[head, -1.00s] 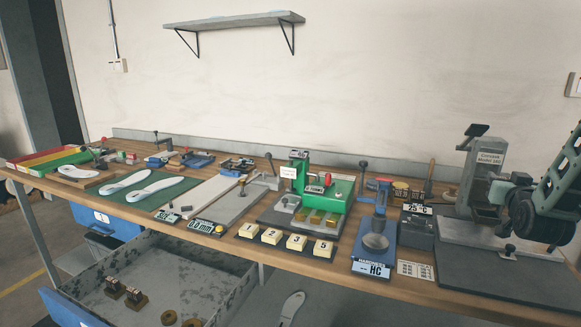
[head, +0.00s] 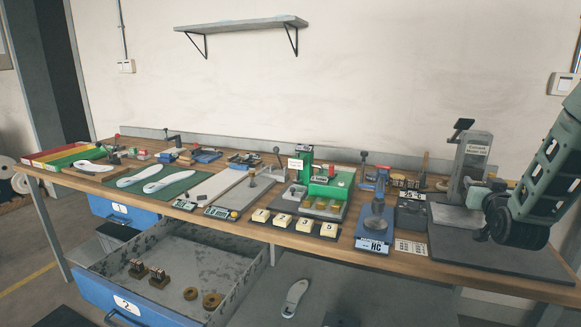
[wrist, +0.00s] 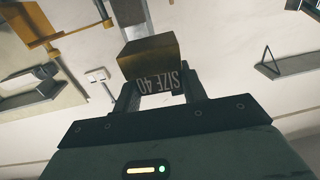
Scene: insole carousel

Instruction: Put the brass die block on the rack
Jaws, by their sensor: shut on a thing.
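The brass die block (wrist: 150,65) shows in the wrist view with "SIZE 40" on its dark front face, the lettering upside down. My gripper (wrist: 158,92) is shut on it, with a finger on either side, and the wall is behind. In the head view my arm comes in at the right, but the fingers and held block are hidden. A green fixture (head: 325,190) stands mid-bench, with brass-coloured pieces in its base and number tiles in front. I cannot tell for sure which thing is the rack.
The open blue drawer (head: 190,312) below the bench holds brass pieces and rings. A blue hardness gauge (head: 375,225) and a grey machine (head: 472,165) on a dark mat (head: 500,262) stand to the right. A shelf (head: 242,25) hangs on the bare wall.

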